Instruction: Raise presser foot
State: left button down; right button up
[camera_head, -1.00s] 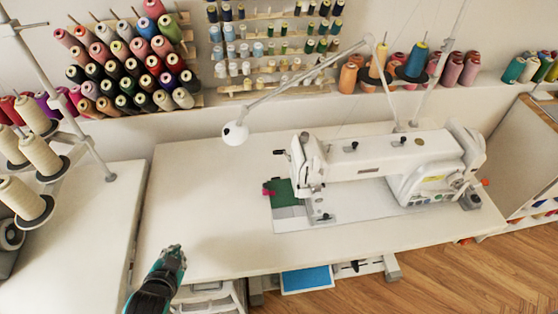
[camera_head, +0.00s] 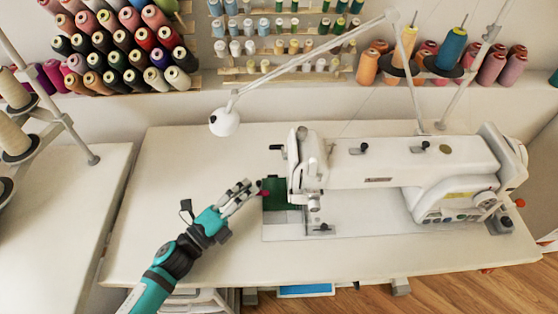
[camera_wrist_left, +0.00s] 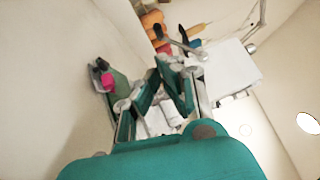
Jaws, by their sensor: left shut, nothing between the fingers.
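A white sewing machine (camera_head: 385,165) stands on a white table. Its head end, with the needle and presser foot area (camera_head: 318,222), faces left; the foot itself is too small to make out clearly. My left gripper (camera_head: 250,187) is shut and empty, just left of the machine head, near a green block (camera_head: 276,195) with a pink piece on its left side. In the left wrist view the gripper (camera_wrist_left: 176,70) points toward the machine (camera_wrist_left: 230,72), with the green and pink item (camera_wrist_left: 108,82) to the left. My right gripper is not in view.
A white lamp (camera_head: 225,122) hangs on a long arm over the table behind my gripper. Thread spools (camera_head: 125,50) stand on racks along the wall. The table's left part (camera_head: 165,190) is clear. Another white table (camera_head: 60,200) stands at the left.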

pick_arm(q)
jog(key=p+x, duration=0.1)
jog(key=x, duration=0.9)
jog(key=shift+r+p, duration=0.1)
jog(key=shift+p, duration=0.3)
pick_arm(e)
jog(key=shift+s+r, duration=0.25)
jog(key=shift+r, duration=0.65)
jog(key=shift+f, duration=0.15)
pick_arm(q)
jog(key=shift+b, duration=0.35)
jog(key=shift+w+m+h, duration=0.2)
jog(key=shift+m+h, duration=0.1)
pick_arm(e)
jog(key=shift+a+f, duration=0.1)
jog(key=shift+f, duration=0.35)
